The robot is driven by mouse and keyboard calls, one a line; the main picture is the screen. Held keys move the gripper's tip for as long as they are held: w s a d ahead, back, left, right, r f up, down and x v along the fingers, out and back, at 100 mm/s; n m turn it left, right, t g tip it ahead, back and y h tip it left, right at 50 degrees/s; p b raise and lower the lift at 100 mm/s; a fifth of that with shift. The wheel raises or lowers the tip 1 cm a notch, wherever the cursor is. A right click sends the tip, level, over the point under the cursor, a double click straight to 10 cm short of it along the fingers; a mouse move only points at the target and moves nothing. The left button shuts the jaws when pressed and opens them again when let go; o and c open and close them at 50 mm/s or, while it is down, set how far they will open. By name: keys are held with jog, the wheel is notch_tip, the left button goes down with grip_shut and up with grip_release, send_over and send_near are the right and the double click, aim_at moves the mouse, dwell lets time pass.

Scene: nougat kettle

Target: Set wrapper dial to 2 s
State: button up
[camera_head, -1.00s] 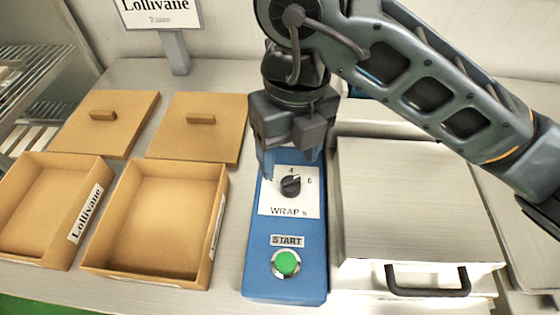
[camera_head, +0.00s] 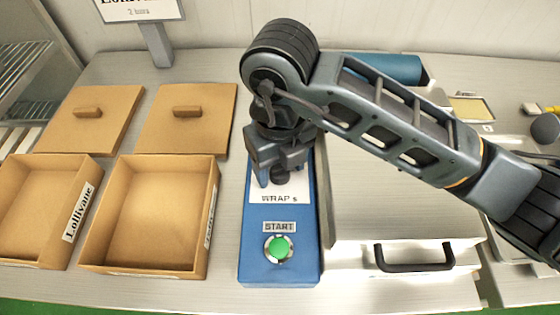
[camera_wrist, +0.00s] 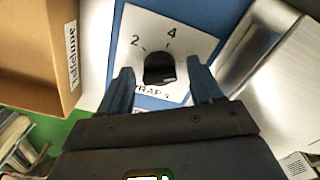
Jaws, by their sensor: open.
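The wrapper dial (camera_wrist: 159,67) is a black knob on a white plate (camera_wrist: 143,22) printed with 2, 4 and WRAP s. A pale mark shows on its lower right side in the wrist view; I cannot tell which number it points at. The 6 is hidden behind a finger. My gripper (camera_wrist: 163,78) is open, with one finger on each side of the dial; contact is not visible. In the head view my gripper (camera_head: 281,178) is over the plate on the blue wrapper panel (camera_head: 252,238), covering the numbers.
A green START button (camera_head: 278,247) is on the panel's near end. An open box (camera_head: 95,261) stands left of the panel, with another box and two lids (camera_head: 215,132) nearby. A pale unit with a black handle (camera_head: 413,267) stands close on the right.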

jog(key=shift+c, duration=0.5)
jog(key=c, duration=1)
jog(key=shift+o, duration=0.2)
